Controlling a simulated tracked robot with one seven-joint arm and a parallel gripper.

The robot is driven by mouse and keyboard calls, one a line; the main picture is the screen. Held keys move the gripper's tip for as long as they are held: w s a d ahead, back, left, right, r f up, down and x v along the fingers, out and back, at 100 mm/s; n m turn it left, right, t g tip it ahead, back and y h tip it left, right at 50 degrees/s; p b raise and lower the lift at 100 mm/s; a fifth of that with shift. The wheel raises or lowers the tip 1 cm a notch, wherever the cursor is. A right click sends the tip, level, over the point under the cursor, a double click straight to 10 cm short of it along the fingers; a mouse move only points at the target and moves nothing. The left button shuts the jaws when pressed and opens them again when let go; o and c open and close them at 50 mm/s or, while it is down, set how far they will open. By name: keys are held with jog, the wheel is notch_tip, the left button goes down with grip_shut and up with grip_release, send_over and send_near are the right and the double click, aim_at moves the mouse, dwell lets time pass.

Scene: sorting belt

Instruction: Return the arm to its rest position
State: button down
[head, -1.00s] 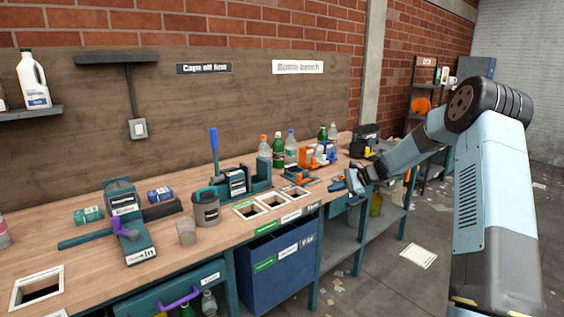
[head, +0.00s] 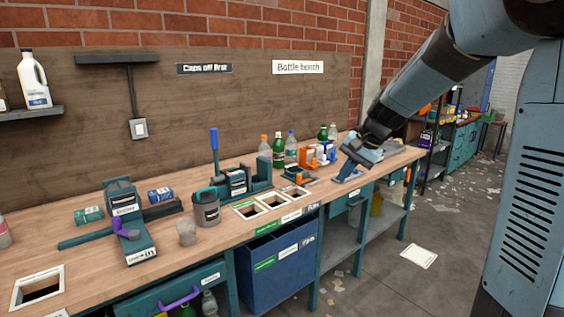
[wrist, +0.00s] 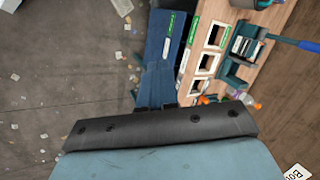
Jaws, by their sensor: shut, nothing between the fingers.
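My arm reaches in from the right of the head view and bends down toward the right part of the workbench (head: 160,225). My gripper (head: 347,177) is blue and dark grey, shut and empty. It points down and left over the right end of the bench top; I cannot tell whether it touches the wood. In the wrist view my gripper's dark housing fills the lower part, and the bench top (wrist: 272,55) shows beyond it.
Several bottles (head: 279,152) and orange and white items stand left of my gripper. Square openings (head: 271,203) line the front edge, above a blue bin (head: 277,262). A lever device (head: 234,182) and a grey cup (head: 206,209) stand further left. Open floor with scraps lies to the right.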

jog(key=s+d+r+n+t+h, duration=0.1)
jog(key=s+d+n, duration=0.1)
jog(key=s, duration=0.7)
jog(key=s+d+r+n+t+h, duration=0.1)
jog(key=s+d+h, duration=0.1)
jog(key=s, duration=0.7)
jog(key=s+d+r+n+h, duration=0.1)
jog(key=s+d+n, duration=0.1)
jog(key=s, duration=0.8)
jog(key=shift+d+r+n+t+h, duration=0.3)
jog(key=shift+r+t, duration=0.05)
jog(key=shift+t, duration=0.05)
